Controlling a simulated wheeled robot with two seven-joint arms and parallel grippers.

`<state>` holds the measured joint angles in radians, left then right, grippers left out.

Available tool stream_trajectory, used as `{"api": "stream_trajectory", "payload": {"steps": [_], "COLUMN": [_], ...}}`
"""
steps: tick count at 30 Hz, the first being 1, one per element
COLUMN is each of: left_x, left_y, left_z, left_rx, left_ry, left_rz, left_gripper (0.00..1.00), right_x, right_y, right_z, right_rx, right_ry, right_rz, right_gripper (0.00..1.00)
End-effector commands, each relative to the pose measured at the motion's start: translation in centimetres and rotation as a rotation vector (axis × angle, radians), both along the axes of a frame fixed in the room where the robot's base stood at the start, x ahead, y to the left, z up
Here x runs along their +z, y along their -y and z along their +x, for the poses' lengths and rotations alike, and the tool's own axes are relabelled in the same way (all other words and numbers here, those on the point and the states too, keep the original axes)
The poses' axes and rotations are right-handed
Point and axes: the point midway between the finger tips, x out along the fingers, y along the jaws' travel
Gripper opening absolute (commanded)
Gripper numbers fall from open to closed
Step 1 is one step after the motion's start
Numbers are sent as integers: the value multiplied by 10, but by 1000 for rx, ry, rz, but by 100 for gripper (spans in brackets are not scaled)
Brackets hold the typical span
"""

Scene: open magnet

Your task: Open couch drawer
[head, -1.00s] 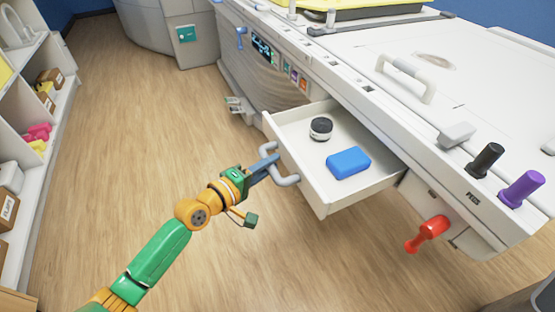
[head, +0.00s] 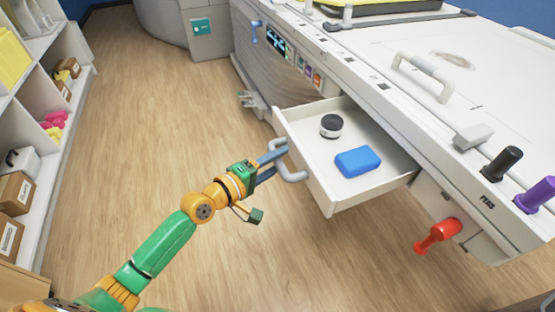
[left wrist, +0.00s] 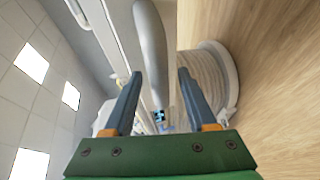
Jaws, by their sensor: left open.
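The couch drawer (head: 335,200) is a white drawer pulled out from the side of the white couch (head: 440,110). A black and white round item (head: 331,126) and a blue block (head: 358,161) lie in it. Its grey handle (head: 292,174) is a curved bar on the front. My left gripper (head: 279,157) is at the handle in the head view, its fingers open. In the left wrist view the handle bar (left wrist: 152,50) runs between and beyond the two open fingers (left wrist: 158,97); whether they touch it I cannot tell. My right gripper is not in view.
A red lever (head: 437,235) sticks out below the couch top right of the drawer. Black (head: 502,163) and purple (head: 536,194) knobs stand on the couch edge. Shelves with boxes (head: 14,193) line the left. The wooden floor between is clear.

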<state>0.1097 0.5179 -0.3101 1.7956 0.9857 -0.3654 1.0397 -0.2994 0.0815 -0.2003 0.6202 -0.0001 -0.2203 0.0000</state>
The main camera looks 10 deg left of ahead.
Motion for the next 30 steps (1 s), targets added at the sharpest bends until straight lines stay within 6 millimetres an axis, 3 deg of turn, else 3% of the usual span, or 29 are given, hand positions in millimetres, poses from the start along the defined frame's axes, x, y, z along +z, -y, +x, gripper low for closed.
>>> {"api": "stream_trajectory", "payload": {"steps": [6, 10, 24, 26, 27, 29, 30], "left_x": [8, 10, 11, 2, -13, -53, -89], "left_y": [-23, -32, -34, -39, -48, -67, -83], "left_z": [-39, -53, -56, -54, -52, -50, -54], "left_rx": [-2, -1, 1, 17, 41, 88, 115], "left_ry": [-4, -3, -1, -6, -15, -45, -81], "left_rz": [5, 4, 3, 31, 75, 196, 306], "left_gripper": [57, 57, 57, 57, 57, 57, 57], "right_x": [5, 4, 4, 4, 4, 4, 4], "right_y": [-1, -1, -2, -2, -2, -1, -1], "right_z": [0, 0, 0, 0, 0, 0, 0], "right_rx": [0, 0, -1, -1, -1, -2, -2], "right_ry": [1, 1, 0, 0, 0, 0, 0], "right_rz": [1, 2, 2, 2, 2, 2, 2], "right_gripper": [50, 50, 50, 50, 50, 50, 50]}}
